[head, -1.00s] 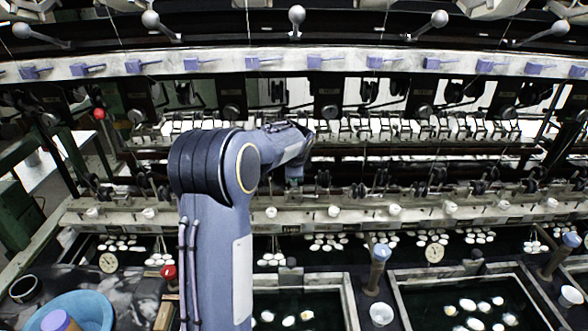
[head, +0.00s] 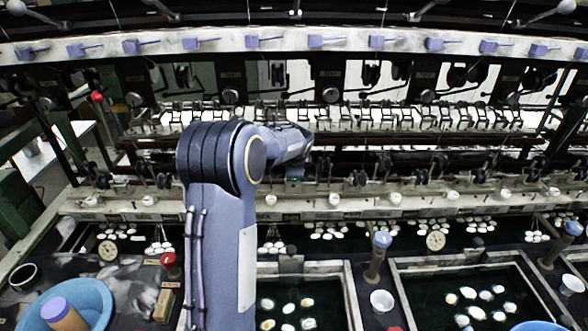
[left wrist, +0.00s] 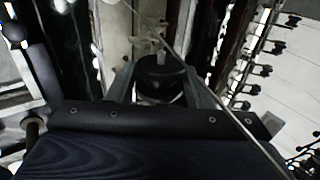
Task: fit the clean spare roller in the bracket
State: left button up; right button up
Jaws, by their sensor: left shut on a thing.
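My left gripper (left wrist: 159,82) is shut on a dark, round roller (left wrist: 160,68) with a pale pin at its end. One finger lies on each side of it in the left wrist view. In the head view my left arm reaches up to the machine's frame, and its gripper (head: 294,178) is small and dark there; the roller cannot be made out. I cannot pick out the bracket with certainty; a pale, blurred part (left wrist: 148,44) lies just beyond the roller in the left wrist view. My right gripper is not in view.
Dark machine parts and thin wires crowd around the left gripper. A pale ledge (head: 420,200) with white knobs runs below it. Water basins (head: 398,290) with white cocoons lie in front. A blue bowl (head: 104,296) and a red-topped item (head: 170,262) stand at lower left.

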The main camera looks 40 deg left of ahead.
pick_arm(q)
jog(key=shift+s+d+f, duration=0.1)
jog(key=shift+s+f, duration=0.2)
jog(key=shift+f, duration=0.6)
jog(key=shift+f+b, duration=0.3)
jog(key=shift+b, duration=0.05)
grip_shut()
jog(key=shift+w+a+f, duration=0.15)
jog(key=shift+a, duration=0.1)
jog(key=shift+w+a, duration=0.1)
jog(key=shift+w, duration=0.1)
jog(key=shift+b, duration=0.3)
jog(key=shift+f, duration=0.35)
